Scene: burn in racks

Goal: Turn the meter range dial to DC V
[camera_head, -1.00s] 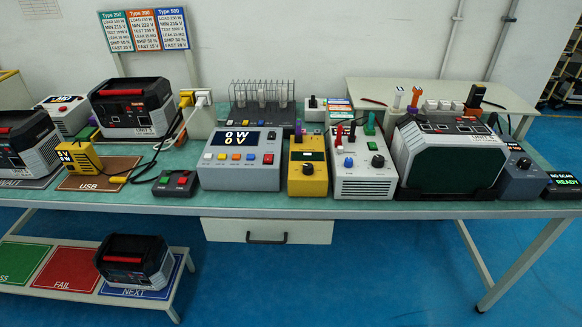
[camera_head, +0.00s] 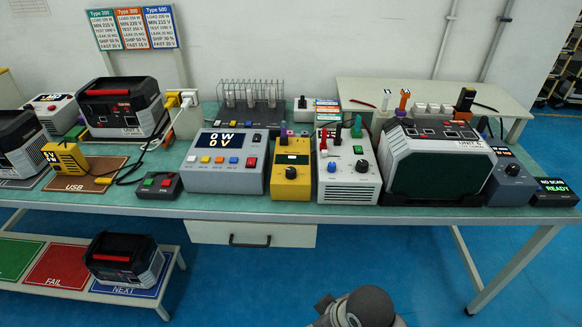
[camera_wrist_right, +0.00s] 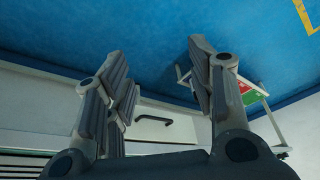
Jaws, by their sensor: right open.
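The yellow meter (camera_head: 291,180) stands on the green bench between the grey load box and a white box. It has a dark screen on top and a black range dial (camera_head: 291,172) on its front. The dial's pointer and labels are too small to read. Part of my right arm (camera_head: 360,308) shows at the bottom edge of the head view, below the bench and well away from the meter. In the right wrist view my right gripper (camera_wrist_right: 158,65) is open and empty, with the floor and a drawer behind it. My left gripper is not in view.
The load box (camera_head: 224,165) reading 0 W and 0 V stands left of the meter. The white box (camera_head: 345,180) with colored plugs stands close on its right. A large unit (camera_head: 435,165) is further right. A drawer (camera_head: 250,233) hangs under the bench's front edge.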

